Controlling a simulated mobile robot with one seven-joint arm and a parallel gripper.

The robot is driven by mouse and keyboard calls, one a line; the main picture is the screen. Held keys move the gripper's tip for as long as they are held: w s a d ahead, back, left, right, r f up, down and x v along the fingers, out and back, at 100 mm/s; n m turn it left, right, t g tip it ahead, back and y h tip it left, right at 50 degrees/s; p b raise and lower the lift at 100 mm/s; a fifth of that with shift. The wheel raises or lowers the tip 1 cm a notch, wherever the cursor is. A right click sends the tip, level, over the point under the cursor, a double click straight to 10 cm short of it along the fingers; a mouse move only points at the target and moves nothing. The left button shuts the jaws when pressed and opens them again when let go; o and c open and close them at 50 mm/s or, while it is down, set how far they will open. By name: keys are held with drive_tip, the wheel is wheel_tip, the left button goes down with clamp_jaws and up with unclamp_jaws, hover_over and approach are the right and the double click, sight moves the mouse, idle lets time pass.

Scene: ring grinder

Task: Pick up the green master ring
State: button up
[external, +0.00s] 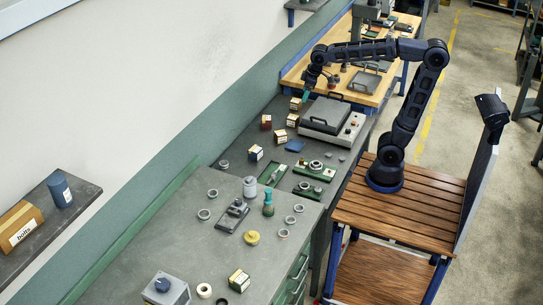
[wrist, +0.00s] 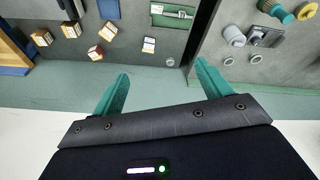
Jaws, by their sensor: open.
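I cannot pick out a green master ring for certain in either view. One green tray also shows at the top of the wrist view (wrist: 173,14). Several plain grey rings (external: 204,214) lie on the nearer bench. My gripper (external: 306,96) hangs over the far end of the grey bench, near small boxes. In the wrist view my gripper (wrist: 162,68) has its teal fingers spread wide, with nothing between them.
Small labelled boxes (external: 256,153) are scattered along the wall side. A grey lidded machine (external: 333,115) stands right of my gripper. A teal-bodied item (external: 268,205), a grey cylinder (external: 250,186) and a yellow round part (external: 252,238) stand on the nearer bench.

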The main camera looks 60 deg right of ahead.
drive_tip(key=w+a+n, duration=0.2)
drive_tip(key=w+a, duration=0.9)
drive_tip(key=n+g, duration=0.3)
drive_tip(key=n, duration=0.5)
hover_over(203, 212)
drive_tip(key=s+a, duration=0.1)
drive_tip(key=a, duration=0.1)
wheel_tip(203, 212, down, 28)
drive_tip(key=f, duration=0.5)
drive_tip(key=shift+s+a, duration=0.2)
drive_tip(key=shift+s+d+f, duration=0.1)
drive_tip(key=shift+d+f, duration=0.05)
drive_tip(key=shift+f, duration=1.25)
drive_tip(key=shift+s+d+f, duration=0.1)
drive_tip(key=shift+d+f, duration=0.05)
drive_tip(key=shift+f, duration=1.25)
drive_tip(key=shift+r, duration=0.1)
drive_tip(key=c, duration=1.2)
